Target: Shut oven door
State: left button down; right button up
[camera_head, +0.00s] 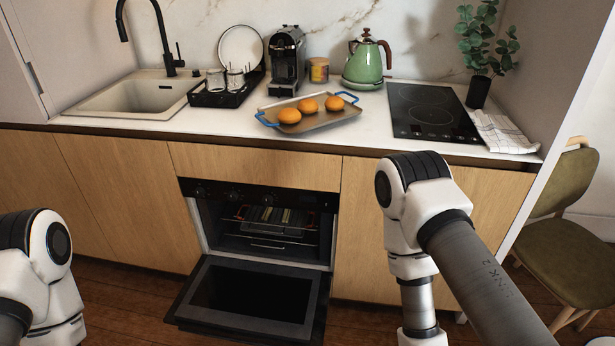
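The oven (268,222) is built into the wooden lower cabinets, below the counter. Its door (248,297) hangs fully open, folded down and outward, with a dark glass panel in a grey frame. The lit cavity shows wire racks inside. My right arm stands in front of the cabinets to the right of the oven, and my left arm is at the lower left edge. Both grippers are outside the picture, so their state does not show. Neither visible arm part touches the door.
A tray (331,120) with three orange round items lies on the counter (222,122). A sink (140,97), dish rack, coffee machine (286,62), green kettle (365,62) and cooktop (431,113) are also there. A green chair (572,240) stands at the right. Some floor shows left of the door.

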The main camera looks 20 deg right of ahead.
aim_at(243, 301)
jog(key=i+j+z, duration=0.15)
jog(key=j+z, duration=0.65)
jog(key=j, duration=0.15)
jog(key=j+z, duration=0.4)
jog(key=j, duration=0.8)
jog(key=k+j, duration=0.15)
jog(key=j, duration=0.5)
jog(key=j+z, duration=0.1)
jog(key=j, duration=0.6)
